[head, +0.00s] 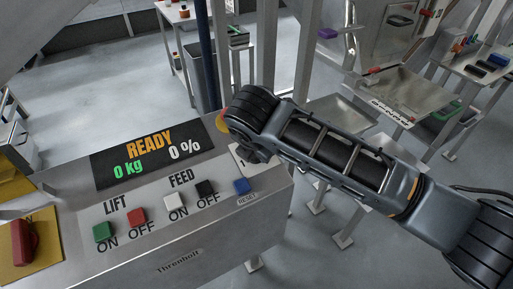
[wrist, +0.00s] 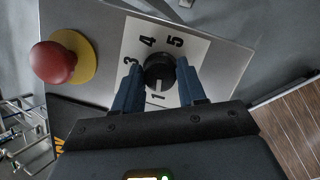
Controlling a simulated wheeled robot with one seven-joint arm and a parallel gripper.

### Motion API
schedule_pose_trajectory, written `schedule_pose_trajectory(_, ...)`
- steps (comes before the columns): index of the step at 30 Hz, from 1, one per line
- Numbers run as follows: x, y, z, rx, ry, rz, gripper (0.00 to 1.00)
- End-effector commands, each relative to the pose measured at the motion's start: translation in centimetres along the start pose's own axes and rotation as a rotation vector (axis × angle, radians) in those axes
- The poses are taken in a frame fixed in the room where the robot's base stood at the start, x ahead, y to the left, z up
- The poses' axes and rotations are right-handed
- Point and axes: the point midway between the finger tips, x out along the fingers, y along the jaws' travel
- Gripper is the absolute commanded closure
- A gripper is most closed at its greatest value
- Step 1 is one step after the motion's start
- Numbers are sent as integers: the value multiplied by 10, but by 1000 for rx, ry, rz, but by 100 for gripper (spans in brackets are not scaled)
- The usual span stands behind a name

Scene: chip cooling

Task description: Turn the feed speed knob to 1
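The feed speed knob (wrist: 160,70) is round and black, on a white dial plate (wrist: 205,45). The numbers 3, 4, 5 and 1 show around it; 2 is hidden, seemingly behind the left finger. A light mark on the knob's near side seems to face the 1, but it is small. My gripper (wrist: 159,65) has its two blue fingers spread, one on each side of the knob. They look slightly apart from it; contact is unclear. In the head view my arm hides the knob and fingers; a corner of the dial plate (head: 262,162) shows.
A red stop button (wrist: 54,63) on a yellow base stands left of the knob in the wrist view. In the head view, the panel has a display (head: 150,150) reading READY, 0 kg, 0 %, several lift and feed buttons, and a blue reset button (head: 241,186).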

Motion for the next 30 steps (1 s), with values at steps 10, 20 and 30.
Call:
schedule_pose_trajectory(10,0,0,0,1,0,0,35)
schedule_pose_trajectory(20,-19,1,0,0,0,3,35)
schedule_pose_trajectory(30,-69,1,0,1,-1,2,35)
